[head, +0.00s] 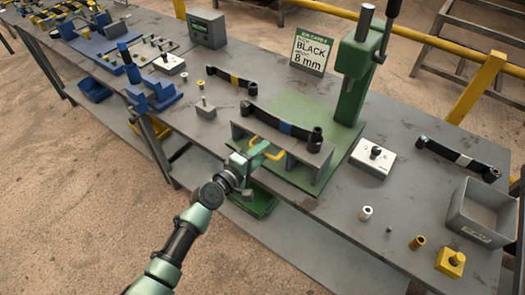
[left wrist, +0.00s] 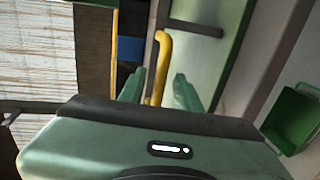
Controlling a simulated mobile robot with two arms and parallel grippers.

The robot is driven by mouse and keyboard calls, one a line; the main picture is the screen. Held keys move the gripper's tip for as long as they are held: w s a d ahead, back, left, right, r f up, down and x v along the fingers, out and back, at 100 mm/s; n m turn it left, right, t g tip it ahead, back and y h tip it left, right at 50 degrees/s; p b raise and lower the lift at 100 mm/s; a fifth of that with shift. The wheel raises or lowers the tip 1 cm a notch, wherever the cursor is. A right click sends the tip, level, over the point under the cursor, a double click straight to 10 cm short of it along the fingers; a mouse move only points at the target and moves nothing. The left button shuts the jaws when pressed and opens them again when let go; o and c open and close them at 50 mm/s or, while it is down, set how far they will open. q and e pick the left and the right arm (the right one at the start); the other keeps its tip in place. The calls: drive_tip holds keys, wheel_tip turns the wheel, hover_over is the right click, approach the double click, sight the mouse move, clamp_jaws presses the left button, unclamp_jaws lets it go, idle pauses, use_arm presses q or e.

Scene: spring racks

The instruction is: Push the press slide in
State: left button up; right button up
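The press slide (head: 248,128) is a grey stand on the press's green base plate (head: 328,165), with a yellow handle (head: 257,146) at its front. The handle also shows in the left wrist view (left wrist: 163,45). A black leaf spring with a blue band (head: 285,127) lies across the slide. The green press (head: 352,85) has its column and lever behind it. My left gripper (head: 268,152) is at the handle. In the left wrist view its two green fingers (left wrist: 160,90) are apart with the yellow bar between them; contact is unclear. My right gripper is not in view.
A card (head: 310,51) reading "BLACK 8 mm" stands left of the press. Another leaf spring (head: 236,80) lies behind the slide. A white switch box (head: 373,157), a spring (head: 457,158) and a grey bin (head: 478,213) are to the right. A green bin (left wrist: 292,120) sits below the bench edge.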

use_arm(q)
drive_tip(key=shift+w+d, duration=0.2)
drive_tip(key=shift+w, duration=0.05)
drive_tip(key=shift+f, duration=0.1)
clamp_jaws()
idle(1.2)
